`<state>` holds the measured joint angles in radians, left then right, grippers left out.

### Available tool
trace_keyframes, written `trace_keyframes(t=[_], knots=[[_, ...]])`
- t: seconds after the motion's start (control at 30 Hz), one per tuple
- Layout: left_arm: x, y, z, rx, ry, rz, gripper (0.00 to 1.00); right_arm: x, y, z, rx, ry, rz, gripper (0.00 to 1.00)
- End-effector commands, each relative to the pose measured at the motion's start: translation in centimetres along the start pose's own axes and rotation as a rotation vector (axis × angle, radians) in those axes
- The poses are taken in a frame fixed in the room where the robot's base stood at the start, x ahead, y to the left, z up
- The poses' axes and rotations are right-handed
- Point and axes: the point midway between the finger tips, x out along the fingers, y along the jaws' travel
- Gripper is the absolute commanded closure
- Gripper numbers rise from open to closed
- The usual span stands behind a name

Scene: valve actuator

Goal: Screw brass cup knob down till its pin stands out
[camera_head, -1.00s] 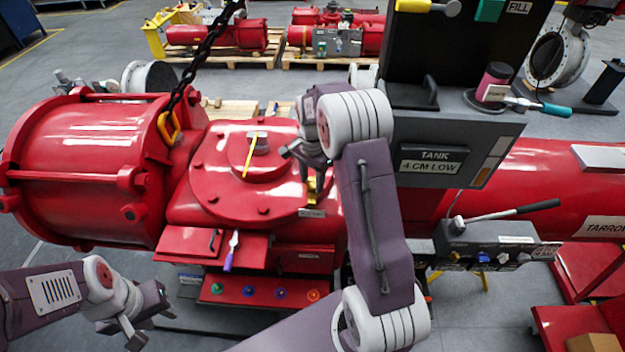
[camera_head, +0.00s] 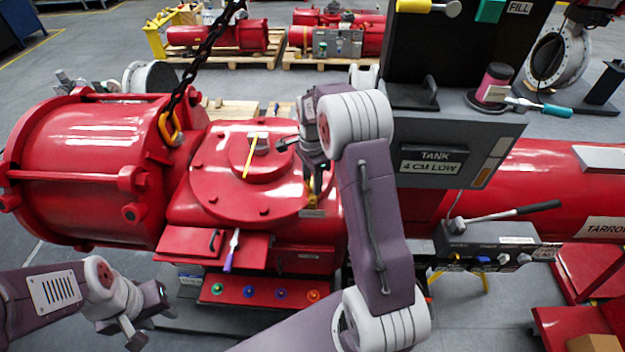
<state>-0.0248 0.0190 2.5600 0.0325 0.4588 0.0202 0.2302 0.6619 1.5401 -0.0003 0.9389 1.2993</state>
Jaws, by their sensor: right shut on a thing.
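A small brass piece (camera_head: 312,187), which looks like the brass cup knob, stands at the right edge of the red actuator housing (camera_head: 212,210), above a small label plate (camera_head: 312,213). My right gripper (camera_head: 312,170) is over it, pointing down, and is shut on it. The gripper and wrist hide most of the knob, and I cannot see whether a pin stands out. My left gripper (camera_head: 150,316) is open and empty at the lower left, in front of the housing and apart from it.
A chain with a yellow hook (camera_head: 170,128) hangs left of the round cover. A purple-handled tool (camera_head: 232,250) lies on the red front ledge.

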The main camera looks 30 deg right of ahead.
Motion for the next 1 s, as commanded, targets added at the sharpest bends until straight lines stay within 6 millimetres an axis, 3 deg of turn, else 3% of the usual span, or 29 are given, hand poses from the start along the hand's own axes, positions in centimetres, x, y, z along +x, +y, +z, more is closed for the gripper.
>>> trace_keyframes(t=[0.1, 0.13, 0.2, 0.57, 0.9, 1.0], knots=[[0.0, 0.0, 0.0, 0.000, 0.000, 0.000, 0.64, 0.1, 0.1, 0.1, 0.000, -0.004, 0.005, 0.97], [0.0, 0.0, 0.0, 0.000, 0.000, 0.000, 0.64, 0.1, 0.1, 0.1, 0.000, -0.004, 0.005, 0.54], [0.0, 0.0, 0.0, 0.000, 0.000, 0.000, 0.64, 0.1, 0.1, 0.1, 0.000, -0.003, 0.004, 0.35], [0.3, 0.0, 0.0, 0.000, 0.000, 0.000, 0.64, -0.4, 0.0, 0.0, -0.001, -0.001, 0.000, 0.35], [1.9, 0.0, 0.2, 0.000, 0.000, 0.000, 0.64, -7.2, -0.1, 0.1, -0.002, 0.000, -0.003, 0.35], [2.0, 0.0, 0.2, 0.000, 0.000, 0.000, 0.64, -8.4, 0.0, 0.1, -0.002, -0.001, 0.001, 0.35]])
